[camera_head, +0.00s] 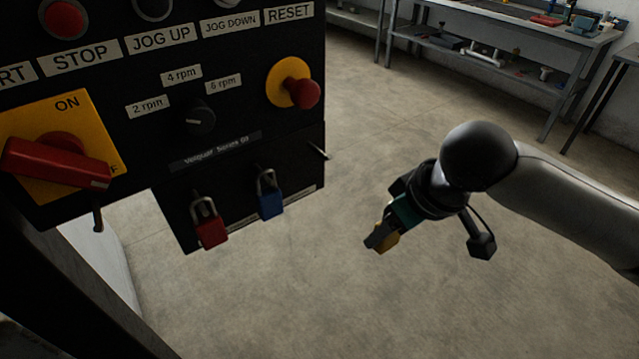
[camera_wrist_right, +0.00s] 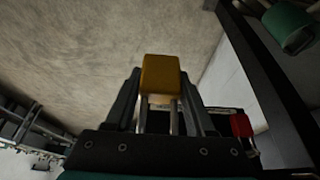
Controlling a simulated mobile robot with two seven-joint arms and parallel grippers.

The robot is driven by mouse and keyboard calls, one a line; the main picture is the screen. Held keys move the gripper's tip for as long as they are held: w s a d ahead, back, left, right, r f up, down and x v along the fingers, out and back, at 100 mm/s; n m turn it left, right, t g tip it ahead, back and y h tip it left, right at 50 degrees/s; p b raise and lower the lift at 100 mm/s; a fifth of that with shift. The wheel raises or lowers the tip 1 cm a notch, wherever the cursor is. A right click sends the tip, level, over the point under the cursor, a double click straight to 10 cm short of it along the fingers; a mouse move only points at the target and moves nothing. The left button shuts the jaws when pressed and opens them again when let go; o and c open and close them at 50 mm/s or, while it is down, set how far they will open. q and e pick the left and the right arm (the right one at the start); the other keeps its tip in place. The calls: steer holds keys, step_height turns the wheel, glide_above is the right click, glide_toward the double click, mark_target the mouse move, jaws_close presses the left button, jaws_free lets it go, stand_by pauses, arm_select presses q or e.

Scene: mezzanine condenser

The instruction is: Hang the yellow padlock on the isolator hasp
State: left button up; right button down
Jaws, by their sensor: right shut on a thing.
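The yellow padlock (camera_head: 386,240) is in my right gripper (camera_head: 380,235), over open floor to the right of the black control panel. In the right wrist view the gripper (camera_wrist_right: 158,112) is shut on the padlock (camera_wrist_right: 161,74). The body sticks out beyond the fingers and the metal shackle lies between them. The isolator (camera_head: 60,145) is a yellow plate with a red handle at the panel's left. A small metal hook-like piece, seemingly the hasp (camera_head: 97,218), hangs below it, well apart from the padlock. My left gripper is not in view.
A red padlock (camera_head: 210,232) and a blue padlock (camera_head: 270,204) hang on the lower board, with a bare peg (camera_head: 317,150) to their right. A red button (camera_head: 304,94) juts out above. Workbenches (camera_head: 520,40) stand behind. The floor between is clear.

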steer(key=shift+a, duration=0.1)
steer(key=w+a, duration=0.3)
steer(key=w, duration=0.1)
steer(key=w+a, duration=0.4)
steer(key=w, duration=0.1)
steer(key=w+a, duration=0.3)
steer(key=w, duration=0.2)
steer(key=shift+w+a+f, duration=0.2)
steer(key=shift+f, duration=0.2)
steer(key=shift+w+f, duration=0.1)
steer(key=shift+f, duration=0.1)
steer(key=shift+f+p, duration=0.2)
steer(key=shift+p, duration=0.1)
steer(key=shift+c, duration=1.2)
jaws_free()
